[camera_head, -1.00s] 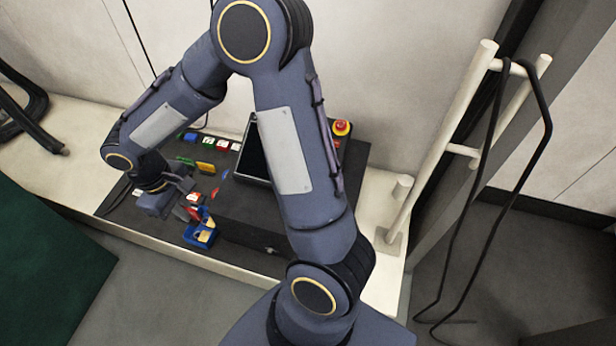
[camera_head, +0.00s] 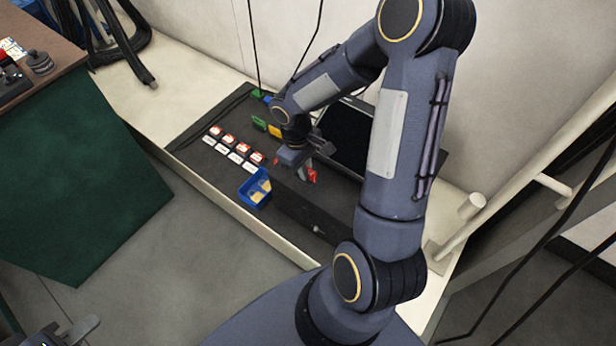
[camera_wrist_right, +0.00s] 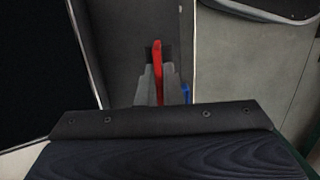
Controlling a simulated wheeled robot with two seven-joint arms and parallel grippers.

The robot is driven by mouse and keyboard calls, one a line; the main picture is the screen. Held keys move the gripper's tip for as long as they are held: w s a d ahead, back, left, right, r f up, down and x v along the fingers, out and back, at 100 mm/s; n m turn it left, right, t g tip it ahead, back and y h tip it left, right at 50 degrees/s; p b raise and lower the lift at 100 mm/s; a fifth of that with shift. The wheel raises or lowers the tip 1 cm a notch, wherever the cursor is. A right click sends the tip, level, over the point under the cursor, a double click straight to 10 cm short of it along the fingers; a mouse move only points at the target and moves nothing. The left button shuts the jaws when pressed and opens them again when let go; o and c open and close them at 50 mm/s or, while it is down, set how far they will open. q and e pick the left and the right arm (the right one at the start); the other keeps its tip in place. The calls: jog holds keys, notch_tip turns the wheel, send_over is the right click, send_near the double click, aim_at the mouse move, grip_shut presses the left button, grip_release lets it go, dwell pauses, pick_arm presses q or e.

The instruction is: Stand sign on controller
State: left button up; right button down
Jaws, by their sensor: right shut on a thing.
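The controller is a dark box (camera_head: 305,213) with a black screen (camera_head: 347,137) behind its top. My right gripper (camera_head: 308,166) is over the box's top, in front of the screen. It is shut on a red sign (camera_head: 312,176), which is mostly hidden by the fingers. In the right wrist view the thin red sign (camera_wrist_right: 158,62) stands edge-on between the fingers (camera_wrist_right: 160,92), over a dark grey surface. I cannot tell whether it touches that surface. My left gripper (camera_head: 72,334) is partly cut off at the bottom left corner; its jaw state is unclear.
Green (camera_head: 259,123) and yellow (camera_head: 275,131) pieces are behind. A white post rack (camera_head: 470,208) stands right. A green-sided table (camera_head: 90,180) is left.

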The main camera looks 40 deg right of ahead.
jog(key=shift+s+d+f, duration=0.1)
jog(key=shift+d+f, duration=0.1)
jog(key=shift+f, duration=0.1)
jog(key=shift+d+f+b, duration=0.2)
jog(key=shift+f+b, duration=0.3)
jog(key=shift+f, duration=1.25)
jog(key=shift+f, duration=0.1)
jog(key=c, duration=1.6)
grip_release()
